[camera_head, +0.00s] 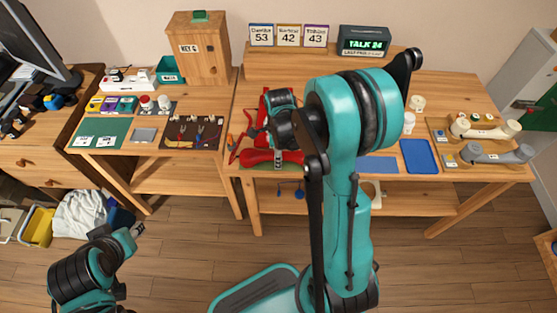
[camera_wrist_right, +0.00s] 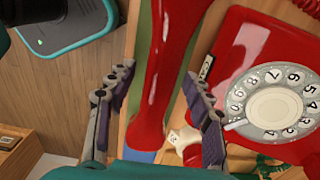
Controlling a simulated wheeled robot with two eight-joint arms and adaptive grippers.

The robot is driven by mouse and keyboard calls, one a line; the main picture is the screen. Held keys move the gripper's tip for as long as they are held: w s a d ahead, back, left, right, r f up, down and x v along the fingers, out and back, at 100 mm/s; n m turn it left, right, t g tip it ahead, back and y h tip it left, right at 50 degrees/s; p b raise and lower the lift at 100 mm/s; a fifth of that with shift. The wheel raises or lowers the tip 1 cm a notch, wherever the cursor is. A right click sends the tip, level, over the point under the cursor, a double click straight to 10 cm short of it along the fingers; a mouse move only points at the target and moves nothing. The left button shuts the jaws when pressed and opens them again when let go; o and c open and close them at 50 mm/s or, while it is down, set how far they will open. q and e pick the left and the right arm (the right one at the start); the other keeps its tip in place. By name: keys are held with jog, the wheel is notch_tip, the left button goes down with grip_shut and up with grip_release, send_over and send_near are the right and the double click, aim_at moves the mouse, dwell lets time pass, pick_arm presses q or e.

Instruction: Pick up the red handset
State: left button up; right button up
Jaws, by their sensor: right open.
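The red handset (camera_wrist_right: 158,60) runs lengthwise through the middle of the right wrist view, over a green and wooden surface. My right gripper (camera_wrist_right: 158,76) is open, with one finger on each side of the handset; whether they touch it I cannot tell. The red dial phone (camera_wrist_right: 240,50) lies right of it, with its round dial (camera_wrist_right: 272,104). In the head view the handset (camera_head: 258,157) lies at the table's front edge, partly hidden by my right arm.
Two more handsets, cream (camera_head: 485,128) and grey (camera_head: 495,154), lie at the right of the table (camera_head: 240,92). A blue tray (camera_head: 418,156) is nearer the middle. Open floor lies in front.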

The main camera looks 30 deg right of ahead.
jog(key=shift+r, duration=0.1)
grip_shut()
